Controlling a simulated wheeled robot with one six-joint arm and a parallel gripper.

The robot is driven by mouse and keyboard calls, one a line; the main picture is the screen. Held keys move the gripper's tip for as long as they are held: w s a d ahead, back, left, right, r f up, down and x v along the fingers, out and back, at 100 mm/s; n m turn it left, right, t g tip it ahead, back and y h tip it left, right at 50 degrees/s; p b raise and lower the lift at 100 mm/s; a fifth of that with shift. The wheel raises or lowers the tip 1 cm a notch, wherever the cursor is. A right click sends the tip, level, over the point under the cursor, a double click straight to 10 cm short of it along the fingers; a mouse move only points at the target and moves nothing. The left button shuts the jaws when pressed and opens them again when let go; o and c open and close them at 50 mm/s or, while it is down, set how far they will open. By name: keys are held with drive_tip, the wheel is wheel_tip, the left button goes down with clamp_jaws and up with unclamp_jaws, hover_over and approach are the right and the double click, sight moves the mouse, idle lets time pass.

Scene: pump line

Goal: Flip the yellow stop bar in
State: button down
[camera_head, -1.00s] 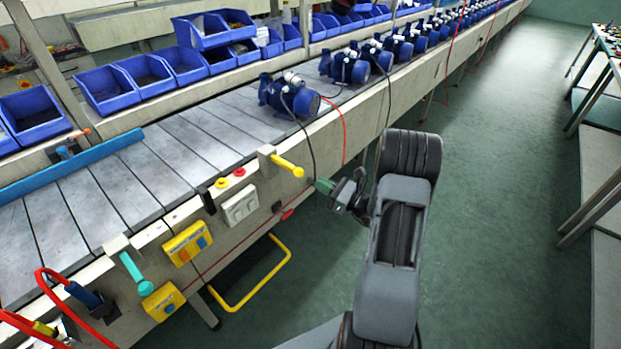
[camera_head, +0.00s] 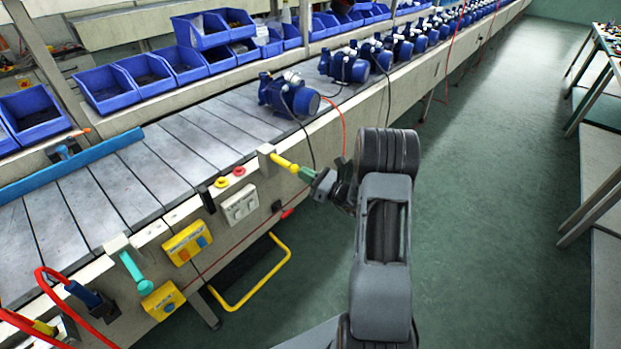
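The yellow stop bar (camera_head: 284,162) is a short rod with a rounded end, mounted on a pale block at the near edge of the conveyor. It sticks outward over the aisle side. My gripper (camera_head: 306,174) is at the bar's outer end, reaching in from the right. The bar's tip meets or is overlapped by the green-tinted fingers. The fingers are small and seen from behind, so I cannot tell whether they are open or closed on the bar.
A teal bar (camera_head: 136,272) sticks out farther left on the same edge. Red and yellow buttons, a white switch box (camera_head: 239,204) and a yellow control box (camera_head: 187,243) line the side. A blue pump (camera_head: 289,95) stands on the conveyor behind. The aisle floor (camera_head: 480,200) is clear.

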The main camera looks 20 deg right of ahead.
sight(285, 163)
drive_tip(key=w+a, duration=0.1)
drive_tip(key=w, duration=0.1)
drive_tip(key=w+a+b, duration=0.1)
drive_tip(key=w, duration=0.1)
drive_tip(key=w+a, duration=0.1)
drive_tip(key=w, duration=0.2)
drive_tip(key=shift+a+f+b, duration=0.1)
drive_tip(key=shift+a+b, duration=0.15)
drive_tip(key=shift+b, duration=0.1)
drive_tip(key=shift+w+a, duration=0.1)
drive_tip(key=shift+w, duration=0.25)
drive_tip(key=shift+r, duration=0.2)
drive_tip(key=shift+s+d+f, duration=0.2)
drive_tip(key=shift+s+d, duration=0.05)
drive_tip(key=shift+s, duration=0.05)
drive_tip(key=v, duration=1.3)
drive_tip(key=shift+s+d+b, duration=0.15)
drive_tip(key=shift+b, duration=0.15)
